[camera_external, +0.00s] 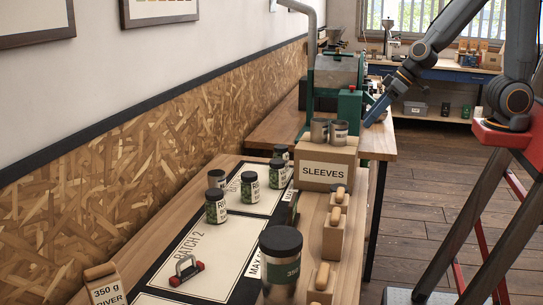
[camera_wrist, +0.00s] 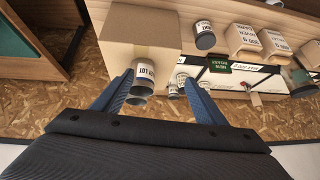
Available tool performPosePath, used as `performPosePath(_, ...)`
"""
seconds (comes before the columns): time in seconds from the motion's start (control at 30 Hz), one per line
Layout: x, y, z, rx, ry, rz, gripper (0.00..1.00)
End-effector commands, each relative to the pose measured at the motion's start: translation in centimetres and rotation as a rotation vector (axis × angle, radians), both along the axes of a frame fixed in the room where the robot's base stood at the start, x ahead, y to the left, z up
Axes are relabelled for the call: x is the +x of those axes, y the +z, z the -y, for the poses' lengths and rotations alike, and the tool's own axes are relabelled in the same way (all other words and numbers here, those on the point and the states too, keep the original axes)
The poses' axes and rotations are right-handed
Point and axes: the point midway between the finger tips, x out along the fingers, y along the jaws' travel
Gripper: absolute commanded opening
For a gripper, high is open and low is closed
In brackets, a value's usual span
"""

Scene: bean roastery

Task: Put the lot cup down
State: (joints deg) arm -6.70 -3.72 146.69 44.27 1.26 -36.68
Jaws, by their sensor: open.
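A metal cup with a white and blue "LOT" label (camera_wrist: 145,71) shows in the wrist view between my fingers, nearer the left one. A second metal cup (camera_wrist: 135,99) is beside it, partly hidden. In the external view two metal cups, a left one (camera_external: 318,131) and a right one (camera_external: 339,132), stand upright on the cardboard box marked SLEEVES (camera_external: 325,173). I cannot tell which of them bears the label. My gripper (camera_external: 369,122) is open, right of and beyond the cups, apart from them. Its blue fingers also show in the wrist view (camera_wrist: 160,84), with nothing clasped.
The green roaster (camera_external: 350,104) stands behind the box, close to my gripper. Several dark-lidded jars (camera_external: 216,206) stand on and around the batch mat (camera_external: 200,243). The floor aisle (camera_external: 408,200) to the right is clear.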

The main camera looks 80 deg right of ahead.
Motion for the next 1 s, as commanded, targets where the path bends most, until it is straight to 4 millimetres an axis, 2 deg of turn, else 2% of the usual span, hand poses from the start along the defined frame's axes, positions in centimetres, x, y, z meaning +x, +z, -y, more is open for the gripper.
performPosePath(0.1, -2.6, -2.7, 0.8, 0.006, 0.030, -0.141, 0.66)
performPosePath(0.2, -5.0, -4.5, 2.1, -0.013, 0.032, -0.257, 0.66)
performPosePath(0.4, -8.3, -6.3, 4.9, -0.073, 0.008, -0.404, 0.66)
performPosePath(0.53, -8.9, -6.6, 5.6, -0.090, -0.001, -0.432, 0.66)
performPosePath(0.83, -8.9, -6.7, 5.6, -0.091, -0.001, -0.433, 0.66)
performPosePath(1.0, -8.8, -8.5, 5.6, -0.092, 0.000, -0.447, 0.66)
